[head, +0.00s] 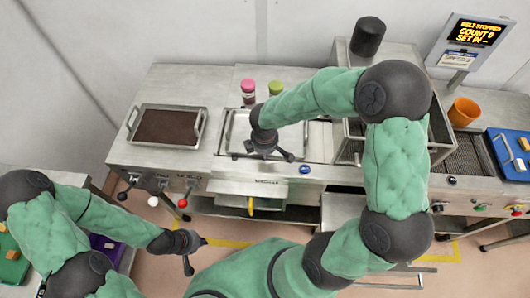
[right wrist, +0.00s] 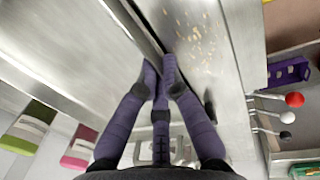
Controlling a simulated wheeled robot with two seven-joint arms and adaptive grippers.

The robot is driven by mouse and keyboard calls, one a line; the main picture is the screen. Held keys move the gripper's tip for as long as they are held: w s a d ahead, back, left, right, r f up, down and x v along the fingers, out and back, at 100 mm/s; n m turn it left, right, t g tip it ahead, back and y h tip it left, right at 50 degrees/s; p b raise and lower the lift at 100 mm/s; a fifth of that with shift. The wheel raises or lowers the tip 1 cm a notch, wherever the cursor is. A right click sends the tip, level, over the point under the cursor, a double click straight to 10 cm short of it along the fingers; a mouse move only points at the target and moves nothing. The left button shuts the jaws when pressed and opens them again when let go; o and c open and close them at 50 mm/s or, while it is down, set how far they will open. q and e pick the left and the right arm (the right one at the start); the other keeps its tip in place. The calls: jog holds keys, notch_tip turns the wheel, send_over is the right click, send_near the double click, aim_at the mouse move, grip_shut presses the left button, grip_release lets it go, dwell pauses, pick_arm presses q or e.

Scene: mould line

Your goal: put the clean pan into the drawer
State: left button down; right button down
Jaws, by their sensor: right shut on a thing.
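The pan (head: 237,122), an empty light-grey metal tray, lies on the middle of the bench in the head view. My right gripper (head: 265,152) reaches down to its near edge and is shut. The right wrist view shows the fingertips (right wrist: 160,72) together at a metal rim, which seems to be the pan's near rim. The drawer (head: 343,208) seems to be the grey metal part jutting out below the bench at right, largely hidden by my right arm. My left gripper (head: 196,254) is empty with fingers apart, in front of the bench.
A pan of brown material (head: 168,126) stands at left on the bench. Lever knobs (head: 182,203) stick out in front. Crumbs (right wrist: 195,45) lie on the metal beside the right fingers. An orange cup (head: 463,112) stands right.

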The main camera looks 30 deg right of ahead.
jog(key=shift+f, duration=0.1)
jog(key=c, duration=1.4)
grip_release()
